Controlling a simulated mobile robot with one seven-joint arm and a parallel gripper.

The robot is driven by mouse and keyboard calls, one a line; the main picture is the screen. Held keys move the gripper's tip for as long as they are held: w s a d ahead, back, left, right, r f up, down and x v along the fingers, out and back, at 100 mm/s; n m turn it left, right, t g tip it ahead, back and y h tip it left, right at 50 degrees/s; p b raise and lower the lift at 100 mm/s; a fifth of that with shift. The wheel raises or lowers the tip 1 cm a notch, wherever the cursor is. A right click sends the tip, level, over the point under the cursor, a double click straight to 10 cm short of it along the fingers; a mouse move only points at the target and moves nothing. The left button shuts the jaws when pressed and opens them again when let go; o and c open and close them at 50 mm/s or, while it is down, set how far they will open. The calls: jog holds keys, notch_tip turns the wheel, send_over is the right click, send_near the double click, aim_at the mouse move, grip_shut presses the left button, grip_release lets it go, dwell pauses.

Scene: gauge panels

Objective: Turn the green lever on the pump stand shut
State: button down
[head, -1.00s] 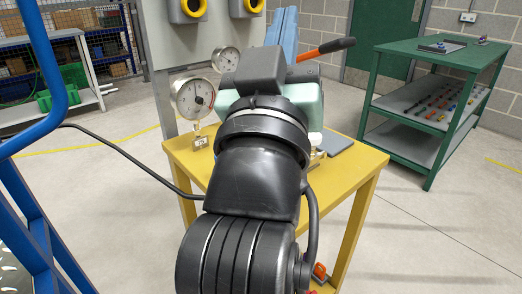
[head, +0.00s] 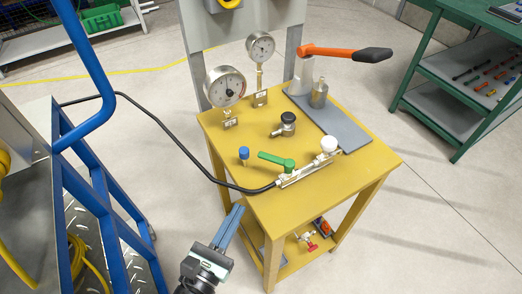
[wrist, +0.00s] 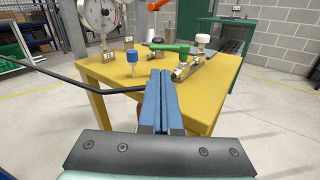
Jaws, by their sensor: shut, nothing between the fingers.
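The green lever (head: 276,160) sits on a metal valve block (head: 308,173) near the front edge of the yellow pump stand (head: 345,185). A black hose joins the block's left end. My gripper (head: 237,210) is low in front of the stand's front left edge, apart from the lever. Its blue fingers are shut together and empty; they also show in the wrist view (wrist: 163,75), pointing toward the stand.
A blue knob (head: 243,153), a black knob (head: 288,118) and a white knob (head: 329,144) stand near the lever. Two gauges (head: 225,86) and an orange pump handle (head: 342,53) rise behind. The black hose (head: 172,143) runs left. A blue frame (head: 105,215) stands left.

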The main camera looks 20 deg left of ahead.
jog(key=n, duration=0.1)
send_near(263, 159)
jog(key=w, duration=0.6)
jog(key=shift+w+d, duration=0.25)
jog(key=shift+w, duration=0.15)
jog(key=shift+w+a, duration=0.1)
